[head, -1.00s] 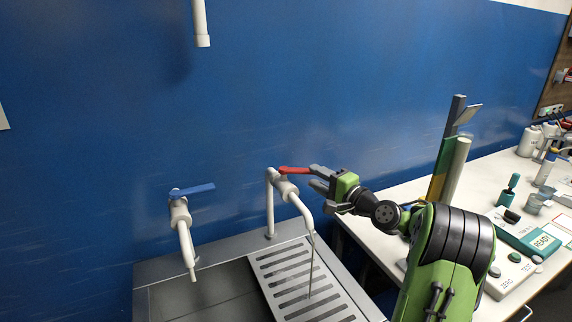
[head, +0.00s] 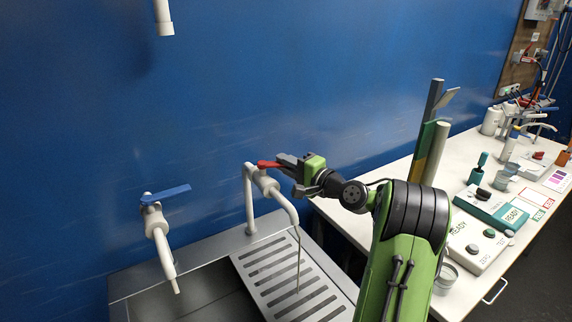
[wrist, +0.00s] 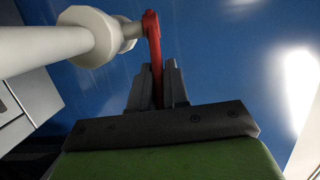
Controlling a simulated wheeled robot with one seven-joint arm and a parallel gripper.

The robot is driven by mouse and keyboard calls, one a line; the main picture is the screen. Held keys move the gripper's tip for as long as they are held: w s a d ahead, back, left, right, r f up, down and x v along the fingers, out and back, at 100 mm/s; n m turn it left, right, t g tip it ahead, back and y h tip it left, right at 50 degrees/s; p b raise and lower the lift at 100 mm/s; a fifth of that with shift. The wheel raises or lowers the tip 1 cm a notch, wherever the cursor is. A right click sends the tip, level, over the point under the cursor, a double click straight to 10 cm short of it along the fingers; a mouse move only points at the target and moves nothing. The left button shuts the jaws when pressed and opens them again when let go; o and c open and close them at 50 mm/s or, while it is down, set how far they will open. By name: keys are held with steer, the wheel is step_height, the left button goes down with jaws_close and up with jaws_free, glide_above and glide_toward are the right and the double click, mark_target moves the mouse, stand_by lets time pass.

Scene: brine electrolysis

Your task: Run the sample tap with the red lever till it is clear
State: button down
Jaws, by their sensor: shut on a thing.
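The sample tap (head: 266,184) is a white tap with a red lever (head: 266,164), standing at the back of the sink. A thin brownish stream (head: 298,262) runs from its spout down to the slotted drainboard. My gripper (head: 287,162) is at the lever, its two grey fingers shut on it. In the wrist view the red lever (wrist: 153,45) runs down between the fingers, and the white tap body (wrist: 90,38) is at upper left. The fingers hide the lever's end.
A second white tap with a blue lever (head: 165,195) stands to the left over the sink basin (head: 190,300). The slotted drainboard (head: 262,262) lies under the stream. A white bench (head: 400,205) with bottles and teal and white instruments is at the right.

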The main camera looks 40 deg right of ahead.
steer(key=shift+a, duration=0.1)
steer(key=shift+a+m+h, duration=0.1)
steer(key=shift+m+h, duration=0.3)
steer(key=shift+h, duration=0.1)
steer(key=shift+s+a+m+h+b, duration=0.25)
steer(key=shift+m+h, duration=0.15)
steer(key=shift+h, duration=0.2)
steer(key=shift+s+a+m+h+b, duration=0.15)
steer(key=shift+s+a+m+h, duration=0.1)
steer(key=shift+m+h, duration=0.25)
steer(key=shift+s+h, duration=0.1)
steer(key=shift+h, duration=0.7)
steer(key=c, duration=1.2)
jaws_free()
steer(key=shift+d, duration=0.1)
